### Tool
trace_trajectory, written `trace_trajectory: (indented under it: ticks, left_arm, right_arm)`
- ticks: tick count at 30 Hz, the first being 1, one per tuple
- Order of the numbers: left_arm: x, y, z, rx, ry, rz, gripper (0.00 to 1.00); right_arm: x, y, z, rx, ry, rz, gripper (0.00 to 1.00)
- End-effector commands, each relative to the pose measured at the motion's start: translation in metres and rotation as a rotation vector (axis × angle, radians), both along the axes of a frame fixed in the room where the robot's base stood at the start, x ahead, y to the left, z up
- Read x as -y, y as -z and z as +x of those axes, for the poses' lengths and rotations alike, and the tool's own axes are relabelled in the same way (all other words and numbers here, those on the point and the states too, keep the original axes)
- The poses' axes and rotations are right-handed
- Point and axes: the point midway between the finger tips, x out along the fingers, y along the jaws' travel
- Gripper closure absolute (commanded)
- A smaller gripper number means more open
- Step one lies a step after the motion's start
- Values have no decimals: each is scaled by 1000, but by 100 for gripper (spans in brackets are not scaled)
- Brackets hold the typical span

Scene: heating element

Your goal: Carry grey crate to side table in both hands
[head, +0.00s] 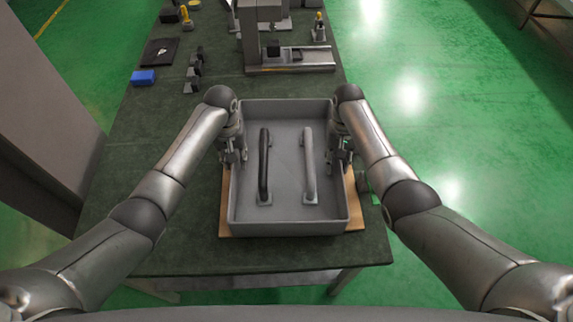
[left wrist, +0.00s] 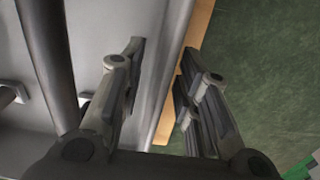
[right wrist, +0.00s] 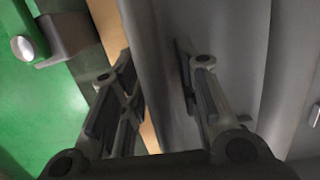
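The grey crate (head: 290,222) sits on a wooden board (head: 357,222) on the dark green table. Two handle-like bars lie inside it, a black one (head: 264,165) on the left and a grey one (head: 309,165) on the right. My left gripper (head: 233,158) is at the crate's left wall. In the left wrist view its fingers (left wrist: 160,85) are apart, with the crate wall between them. My right gripper (head: 343,155) is at the right wall. In the right wrist view its fingers (right wrist: 157,75) are apart, astride that wall. No side table can be made out for certain.
A grey machine (head: 285,55) stands at the table's far end. A blue block (head: 143,77), a black plate (head: 160,52) and small dark parts (head: 194,72) lie at the back left. A grey panel stands left of the table. Green floor is clear to the right.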

Motion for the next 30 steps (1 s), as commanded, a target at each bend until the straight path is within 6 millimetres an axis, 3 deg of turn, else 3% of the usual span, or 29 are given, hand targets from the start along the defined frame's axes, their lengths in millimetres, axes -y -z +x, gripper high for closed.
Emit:
trace_trajectory:
  ticks: [4,14,21,30]
  left_arm:
    - [0,10,0,0,1,1,70]
    - [0,12,0,0,1,1,70]
    - [0,12,0,0,0,1,100]
    - [0,12,0,1,0,0,100]
  right_arm:
    - [0,10,-2,-1,-1,0,70]
    - [0,12,-2,0,-1,0,70]
    - [0,12,-2,0,-1,0,100]
    - [0,12,-2,0,-1,1,100]
